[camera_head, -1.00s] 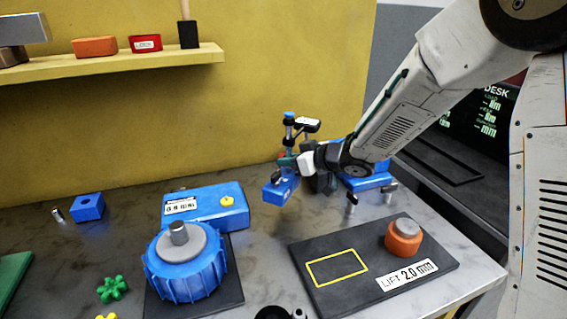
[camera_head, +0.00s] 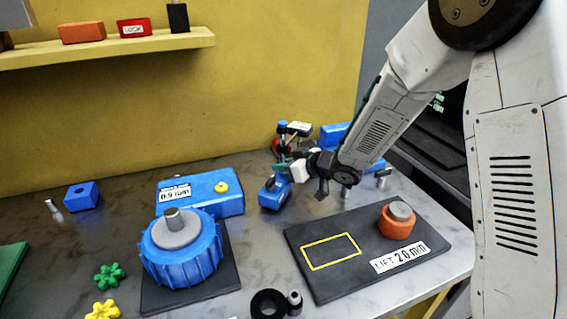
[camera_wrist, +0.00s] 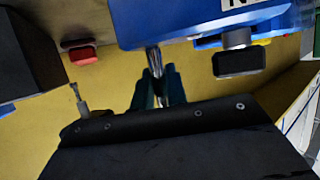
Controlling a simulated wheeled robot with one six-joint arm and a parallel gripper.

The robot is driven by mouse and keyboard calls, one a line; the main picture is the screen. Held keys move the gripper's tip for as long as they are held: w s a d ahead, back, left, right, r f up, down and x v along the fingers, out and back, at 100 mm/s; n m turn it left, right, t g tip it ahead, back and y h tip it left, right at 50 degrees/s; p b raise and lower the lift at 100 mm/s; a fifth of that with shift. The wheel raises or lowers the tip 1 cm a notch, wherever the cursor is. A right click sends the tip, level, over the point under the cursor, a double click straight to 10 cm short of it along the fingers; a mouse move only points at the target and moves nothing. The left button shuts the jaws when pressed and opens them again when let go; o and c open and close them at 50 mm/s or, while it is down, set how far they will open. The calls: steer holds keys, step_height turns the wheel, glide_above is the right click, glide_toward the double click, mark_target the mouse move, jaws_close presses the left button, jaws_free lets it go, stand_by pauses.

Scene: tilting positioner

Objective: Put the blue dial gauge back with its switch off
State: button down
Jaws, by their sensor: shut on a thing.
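The blue dial gauge's blue base (camera_head: 273,193) shows in the head view, right of the blue box, with a post and dark parts above it. My gripper (camera_head: 287,164) is shut on the gauge's post, above the base. In the wrist view a large blue body (camera_wrist: 190,18) fills the top, with part of a white label and a black knob (camera_wrist: 238,62). A silver post (camera_wrist: 154,60) runs from it between the teal fingertips (camera_wrist: 157,86). I cannot tell whether the base touches the table, or the switch's position.
A dark plate (camera_head: 310,285) with a yellow outline and an orange cylinder (camera_head: 397,226) lies at the front right. A black ring (camera_head: 268,303) lies in front.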

steer(key=shift+f, duration=0.5)
stand_by(0.5)
steer(key=c, duration=1.3)
jaws_free()
steer(key=shift+f, duration=0.1)
steer(key=shift+s, duration=0.1)
steer(key=s+d+r+m+h, duration=0.2)
steer(key=s+d+r+h, duration=0.25)
steer(key=d, duration=0.25)
steer(key=s+d+r+m+h, duration=0.25)
steer(key=d+r, duration=0.25)
steer(key=d, duration=0.3)
steer(key=s+d+r+m+h, duration=0.2)
steer(key=s+d+r+h, duration=0.25)
steer(key=d, duration=0.25)
steer(key=s+m+g, duration=0.1)
steer(key=s+g, duration=0.1)
steer(key=s, duration=0.7)
steer(key=s+r+m+g, duration=0.1)
steer(key=s+g, duration=0.2)
steer(key=s, duration=0.7)
steer(key=s+m+g+y, duration=0.1)
steer(key=s+g, duration=0.1)
steer(key=s, duration=0.8)
steer(key=shift+a+r+m+g, duration=0.25)
steer(key=shift+r+g, duration=0.05)
